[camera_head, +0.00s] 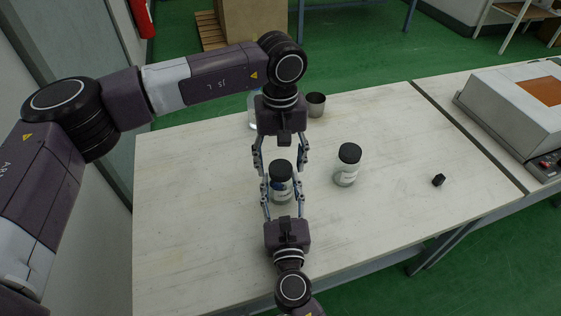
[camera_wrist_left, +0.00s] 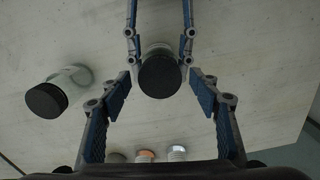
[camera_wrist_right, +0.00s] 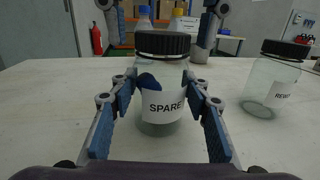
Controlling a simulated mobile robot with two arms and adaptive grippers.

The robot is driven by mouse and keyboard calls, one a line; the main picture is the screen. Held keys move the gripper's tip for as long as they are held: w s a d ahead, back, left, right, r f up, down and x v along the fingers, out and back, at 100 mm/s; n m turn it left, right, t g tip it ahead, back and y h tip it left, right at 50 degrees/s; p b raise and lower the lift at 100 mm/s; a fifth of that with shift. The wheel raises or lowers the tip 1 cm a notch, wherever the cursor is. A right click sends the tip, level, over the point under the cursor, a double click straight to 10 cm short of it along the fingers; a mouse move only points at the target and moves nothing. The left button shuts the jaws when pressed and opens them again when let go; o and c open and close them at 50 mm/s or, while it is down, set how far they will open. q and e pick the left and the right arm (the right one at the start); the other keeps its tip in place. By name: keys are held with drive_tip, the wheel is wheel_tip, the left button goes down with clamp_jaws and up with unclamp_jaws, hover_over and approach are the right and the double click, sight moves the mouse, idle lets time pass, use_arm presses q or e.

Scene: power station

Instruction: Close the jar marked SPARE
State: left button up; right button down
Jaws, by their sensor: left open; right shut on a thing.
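The jar marked SPARE (camera_wrist_right: 164,107) stands upright on the table, clear with a white label. A black lid (camera_wrist_right: 162,43) sits on its top; I cannot tell how tight it is. My right gripper (camera_head: 282,190) is shut on the jar's body from the near side. Something dark blue shows at the jar's left side in the right wrist view; I cannot tell what it is. My left gripper (camera_head: 281,163) is open and points down over the jar, its fingers on either side of the lid (camera_wrist_left: 160,75), apart from it. The lid shows between the grippers in the head view (camera_head: 281,167).
A second jar (camera_head: 347,168) with a black lid stands to the right, its label partly readable as "REW" in the right wrist view (camera_wrist_right: 270,85). A small black object (camera_head: 438,180) lies farther right. A metal cup (camera_head: 316,104) and bottles stand behind. The table's left part is clear.

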use_arm(q)
drive_tip(key=shift+r, duration=0.1)
drive_tip(key=shift+r, duration=2.2)
drive_tip(key=shift+c, duration=0.4)
drive_tip(key=n, duration=0.3)
drive_tip(key=r+n, duration=0.1)
drive_tip(key=n, duration=0.2)
drive_tip(key=shift+n, duration=0.3)
drive_tip(key=n, duration=0.5)
drive_tip(key=shift+r, duration=0.35)
drive_tip(key=n, duration=0.3)
drive_tip(key=r+n, duration=0.1)
drive_tip(key=n, duration=0.9)
drive_tip(key=shift+r, duration=0.35)
